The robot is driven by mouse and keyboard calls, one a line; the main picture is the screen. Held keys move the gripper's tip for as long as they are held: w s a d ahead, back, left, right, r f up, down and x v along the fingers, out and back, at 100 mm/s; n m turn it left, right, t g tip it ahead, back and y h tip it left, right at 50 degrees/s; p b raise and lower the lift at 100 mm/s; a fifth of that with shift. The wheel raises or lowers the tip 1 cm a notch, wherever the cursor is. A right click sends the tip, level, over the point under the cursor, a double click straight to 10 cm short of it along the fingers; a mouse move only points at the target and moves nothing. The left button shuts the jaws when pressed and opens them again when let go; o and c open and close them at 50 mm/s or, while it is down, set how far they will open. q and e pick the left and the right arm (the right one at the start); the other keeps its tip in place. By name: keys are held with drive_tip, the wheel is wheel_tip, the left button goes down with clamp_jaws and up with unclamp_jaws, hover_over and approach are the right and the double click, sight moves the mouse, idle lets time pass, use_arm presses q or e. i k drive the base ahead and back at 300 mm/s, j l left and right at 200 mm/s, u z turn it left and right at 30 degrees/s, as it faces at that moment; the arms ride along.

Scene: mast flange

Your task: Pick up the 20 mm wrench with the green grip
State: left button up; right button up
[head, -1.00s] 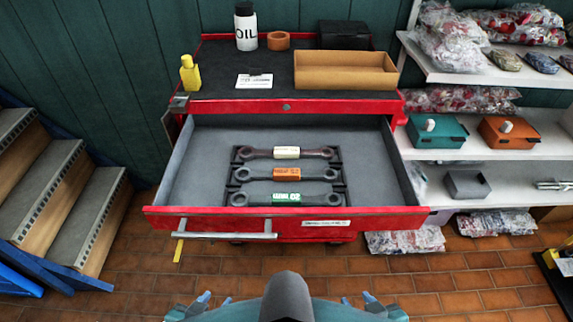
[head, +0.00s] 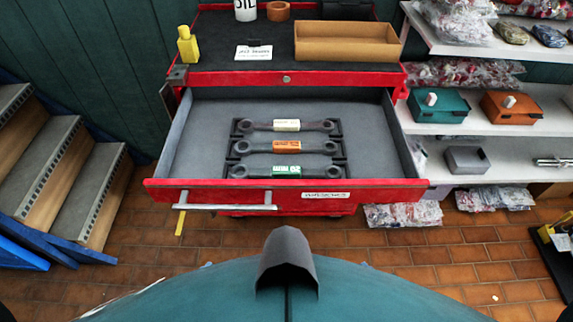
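The wrench with the green grip (head: 286,171) lies nearest the front of the open red drawer (head: 200,190), in a dark holder. Its green band carries white marking, too small to read surely now. Behind it lie a wrench with an orange grip (head: 286,146) and, farthest back, one with a cream grip (head: 286,125). All three lie crosswise, apart from each other. Neither of my grippers shows in the head view now. Only my own teal body shows at the bottom edge, well in front of the drawer.
Shelves with a teal box (head: 438,106) and an orange box (head: 510,107) stand right. Steps (head: 75,190) stand left. The drawer's front handle (head: 225,207) juts out.

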sight(277, 172)
drive_tip(key=l, duration=0.65)
drive_tip(key=i+l+u, duration=0.1)
drive_tip(key=l, duration=0.6)
drive_tip(key=l+u, duration=0.2)
drive_tip(key=l, duration=0.35)
drive_tip(key=j+z, duration=0.15)
drive_tip(key=i+j, duration=0.05)
